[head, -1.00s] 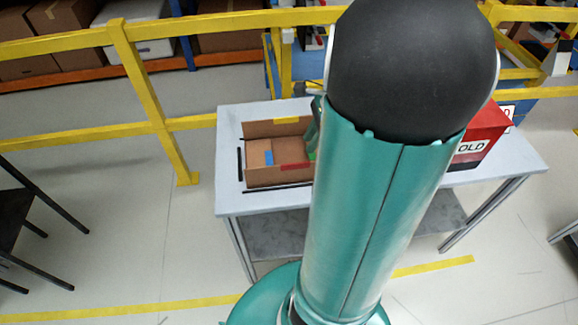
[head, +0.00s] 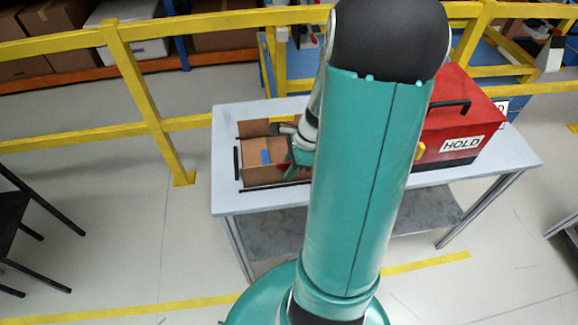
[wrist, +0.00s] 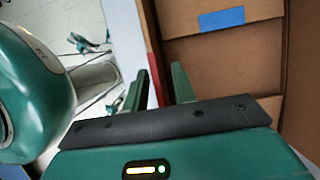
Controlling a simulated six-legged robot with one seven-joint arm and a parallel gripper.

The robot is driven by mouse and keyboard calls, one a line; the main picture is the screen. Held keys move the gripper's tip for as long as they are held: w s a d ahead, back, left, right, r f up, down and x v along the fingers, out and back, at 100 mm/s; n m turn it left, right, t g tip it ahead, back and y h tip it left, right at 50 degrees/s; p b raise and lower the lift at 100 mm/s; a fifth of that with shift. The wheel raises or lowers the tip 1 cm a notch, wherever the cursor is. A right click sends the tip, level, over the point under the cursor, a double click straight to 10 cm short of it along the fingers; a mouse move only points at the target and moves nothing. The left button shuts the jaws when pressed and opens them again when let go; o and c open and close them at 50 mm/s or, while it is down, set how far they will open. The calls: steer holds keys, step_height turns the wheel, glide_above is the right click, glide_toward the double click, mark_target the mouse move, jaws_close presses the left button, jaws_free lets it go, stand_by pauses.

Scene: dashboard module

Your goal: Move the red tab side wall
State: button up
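The cardboard box (head: 262,176) sits on the left part of the grey table. The red tab (head: 283,165) shows at its near right part, partly hidden by my gripper. In the wrist view the red tab (wrist: 152,60) is a narrow red strip along the edge of a cardboard side wall. My gripper (wrist: 161,78) is open, with one finger on each side of that edge. A gap shows beside the left finger; contact with the right finger is unclear. In the head view my gripper (head: 297,162) is over the box's right end, its fingertips partly hidden.
A blue tab (head: 265,156) lies on another box panel; this blue tab also shows in the wrist view (wrist: 222,18). A red case marked HOLD (head: 465,125) stands at the table's right. Black strips (head: 237,163) lie beside the box. A yellow rail (head: 140,95) runs behind.

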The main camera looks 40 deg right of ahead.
jaws_close()
stand_by(1.3)
